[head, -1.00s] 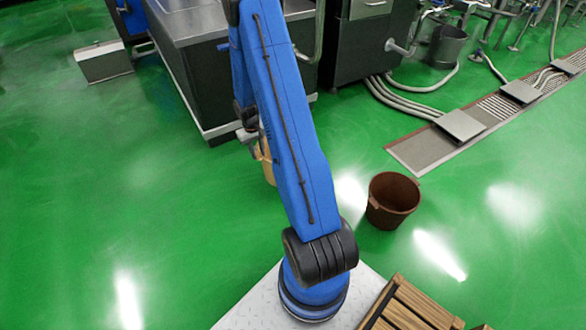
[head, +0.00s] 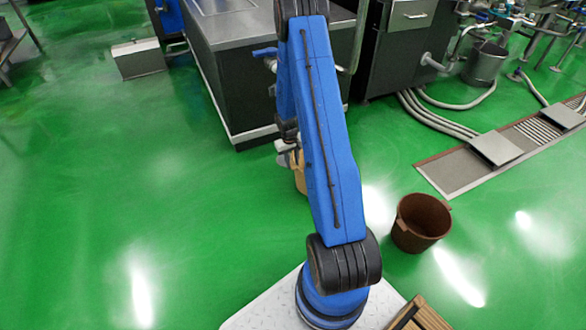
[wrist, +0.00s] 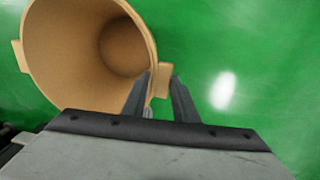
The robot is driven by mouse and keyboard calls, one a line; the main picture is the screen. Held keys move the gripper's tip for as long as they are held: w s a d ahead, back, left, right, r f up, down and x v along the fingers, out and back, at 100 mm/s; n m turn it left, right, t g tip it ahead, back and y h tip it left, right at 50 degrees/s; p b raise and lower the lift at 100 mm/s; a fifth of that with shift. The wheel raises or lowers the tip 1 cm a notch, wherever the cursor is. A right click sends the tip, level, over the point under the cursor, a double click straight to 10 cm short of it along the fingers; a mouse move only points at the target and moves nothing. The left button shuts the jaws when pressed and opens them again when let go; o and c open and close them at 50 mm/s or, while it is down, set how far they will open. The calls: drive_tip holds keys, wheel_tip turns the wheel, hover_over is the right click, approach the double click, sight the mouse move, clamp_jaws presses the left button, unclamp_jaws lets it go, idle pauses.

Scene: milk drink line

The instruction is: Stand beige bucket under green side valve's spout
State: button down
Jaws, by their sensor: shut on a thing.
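The beige bucket (head: 299,180) shows partly behind my blue arm in the head view. In the wrist view its open, empty-looking mouth (wrist: 75,50) fills the upper left. My gripper (wrist: 160,84) is shut on the bucket's rim at its right side, one finger inside and one outside, by a side lug. In the head view my gripper (head: 290,156) is mostly hidden by the arm. I cannot make out the green side valve or its spout. I cannot tell whether the bucket touches the floor.
A dark steel-topped unit (head: 235,75) stands behind the bucket. A brown bucket (head: 421,224) stands on the floor to the right. A wooden crate (head: 420,315) is at the bottom edge. Hoses and a floor drain (head: 452,178) lie at right. The left floor is open.

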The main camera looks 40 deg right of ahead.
sight(299, 173)
drive_tip(key=shift+f, duration=1.85)
drive_tip(key=c, duration=1.4)
unclamp_jaws()
